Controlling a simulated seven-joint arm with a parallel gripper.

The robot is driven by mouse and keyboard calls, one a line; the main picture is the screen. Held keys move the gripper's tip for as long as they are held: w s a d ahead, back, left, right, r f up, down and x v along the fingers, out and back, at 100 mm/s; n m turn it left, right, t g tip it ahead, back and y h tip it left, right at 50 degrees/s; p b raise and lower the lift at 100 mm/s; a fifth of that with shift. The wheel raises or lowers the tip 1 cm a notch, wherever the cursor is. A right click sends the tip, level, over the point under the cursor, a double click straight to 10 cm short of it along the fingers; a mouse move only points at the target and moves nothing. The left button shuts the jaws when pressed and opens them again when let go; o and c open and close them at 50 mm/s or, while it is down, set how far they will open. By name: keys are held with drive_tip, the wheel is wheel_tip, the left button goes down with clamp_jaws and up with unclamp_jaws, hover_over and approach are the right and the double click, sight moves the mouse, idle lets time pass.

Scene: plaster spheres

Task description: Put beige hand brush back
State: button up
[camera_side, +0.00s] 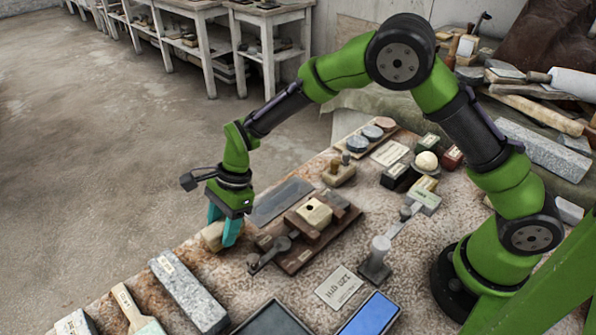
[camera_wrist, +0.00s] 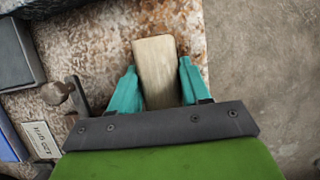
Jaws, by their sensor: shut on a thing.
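My gripper (camera_side: 225,236) has two teal fingers pointing down near the table's left edge. It is shut on a beige, block-shaped thing that I take to be the beige hand brush (camera_side: 212,236). In the wrist view the brush (camera_wrist: 155,72) lies between the two fingertips (camera_wrist: 157,88), with its far end sticking out past them. Its near end is hidden by the gripper body. It is at or just above the table top (camera_wrist: 85,45); I cannot tell whether it touches. Its bristles cannot be made out.
A brown wooden board with blocks (camera_side: 312,225) and a dark flat slab (camera_side: 281,201) lie right of the gripper. A grey stone bar (camera_side: 188,290) and a wooden-handled tool (camera_side: 128,305) lie nearer the camera. A blue tray (camera_side: 370,315) is at the front. Bare floor is left.

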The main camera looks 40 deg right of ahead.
drive_tip(key=shift+f, duration=0.15)
drive_tip(key=o, duration=0.9)
drive_tip(key=shift+o, duration=0.2)
drive_tip(key=s+d+r+n+t, duration=0.1)
drive_tip(key=d+r, duration=0.4)
drive_tip(key=r, duration=0.4)
drive_tip(key=s+d+r+n, duration=0.15)
drive_tip(key=d+r, duration=0.25)
drive_tip(key=r, duration=0.4)
drive_tip(key=s+d+r+n+t+h, duration=0.1)
drive_tip(key=s+d+r+n+t, duration=0.2)
drive_tip(key=s+d+n, duration=0.2)
drive_tip(key=s+d+r+n+t+h, duration=0.1)
drive_tip(key=s+d+r+n+t, duration=0.2)
drive_tip(key=s+d+n, duration=0.3)
drive_tip(key=s+d, duration=0.3)
drive_tip(key=s, duration=0.3)
drive_tip(key=shift+s+h, duration=0.3)
drive_tip(key=shift+s, duration=0.1)
